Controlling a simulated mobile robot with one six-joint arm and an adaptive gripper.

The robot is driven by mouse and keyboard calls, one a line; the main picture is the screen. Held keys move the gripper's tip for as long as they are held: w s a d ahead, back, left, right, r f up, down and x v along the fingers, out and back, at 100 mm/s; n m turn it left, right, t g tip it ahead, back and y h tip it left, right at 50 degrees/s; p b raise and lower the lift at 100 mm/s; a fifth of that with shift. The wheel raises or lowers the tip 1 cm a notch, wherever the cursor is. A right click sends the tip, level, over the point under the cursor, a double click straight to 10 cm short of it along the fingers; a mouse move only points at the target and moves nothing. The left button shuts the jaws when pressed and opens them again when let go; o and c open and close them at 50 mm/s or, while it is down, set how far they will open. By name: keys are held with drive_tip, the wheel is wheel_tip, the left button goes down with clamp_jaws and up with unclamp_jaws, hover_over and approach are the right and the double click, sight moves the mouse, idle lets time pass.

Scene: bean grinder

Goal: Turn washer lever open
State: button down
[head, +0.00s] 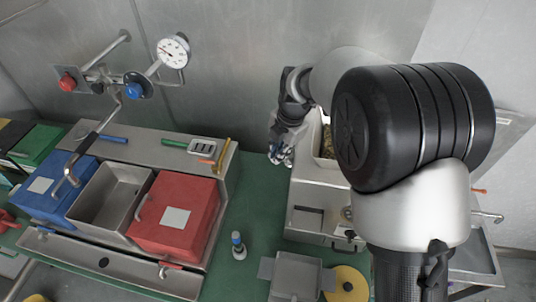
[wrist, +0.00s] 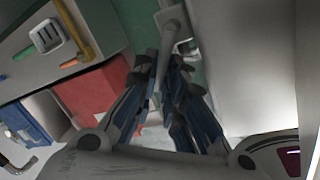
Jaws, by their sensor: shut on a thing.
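My gripper (head: 281,156) is at the left side of the metal grinder housing, above the green table, partly turned from the head view. In the wrist view its blue-grey fingers (wrist: 164,80) are closed around a grey bar (wrist: 174,38) that runs up between the fingertips. The bar looks like a lever, but I cannot tell for sure that it is the washer lever. The fingers hide its lower part. At the back left, wall piping carries a red knob (head: 68,83), a blue knob (head: 134,91) and a round gauge (head: 173,50), well apart from my gripper.
The metal housing (head: 307,221) stands close to my gripper on the right. A red bin (head: 162,228) and a blue bin (head: 57,174) stand in the metal rack at left. A small bottle (head: 238,246) stands on the green table (head: 252,195).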

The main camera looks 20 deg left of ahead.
drive_tip(key=shift+d+n+b, duration=0.2)
drive_tip(key=shift+n+b, duration=0.1)
drive_tip(key=shift+n, duration=0.2)
drive_tip(key=shift+d, duration=0.1)
drive_tip(key=c, duration=1.7)
unclamp_jaws()
drive_tip(key=shift+o, duration=0.2)
